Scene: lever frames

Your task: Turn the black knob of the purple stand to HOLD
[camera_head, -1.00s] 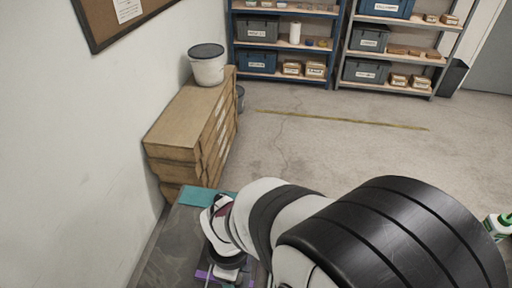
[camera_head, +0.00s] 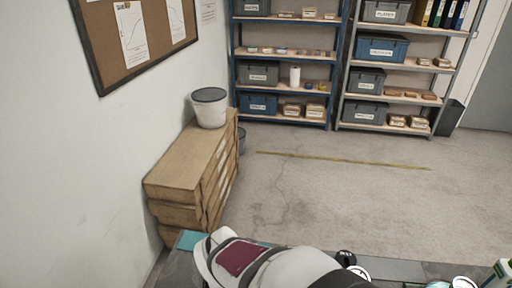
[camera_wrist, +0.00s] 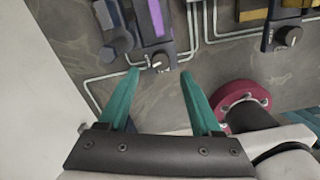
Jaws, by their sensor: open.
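In the wrist view, the purple stand (camera_wrist: 156,18) is at the top, left of centre, on the dark bench. Its black knob (camera_wrist: 160,62) is at the stand's near end, with a pale pointer mark on it. My gripper (camera_wrist: 160,74) is open, its two teal fingers pointing toward the knob, one to each side in the picture. I cannot tell the remaining height gap, and nothing is between the fingers. The HOLD label cannot be read. The head view does not show the stand or the knob; my arm fills the bottom there.
A second stand with a yellow part (camera_wrist: 292,4) and its own black knob (camera_wrist: 288,37) is at upper right. Pale tubing (camera_wrist: 92,82) runs along the bench. A maroon round flange (camera_wrist: 238,98) is near the right finger. A bottle (camera_head: 498,274) stands at the bench's right.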

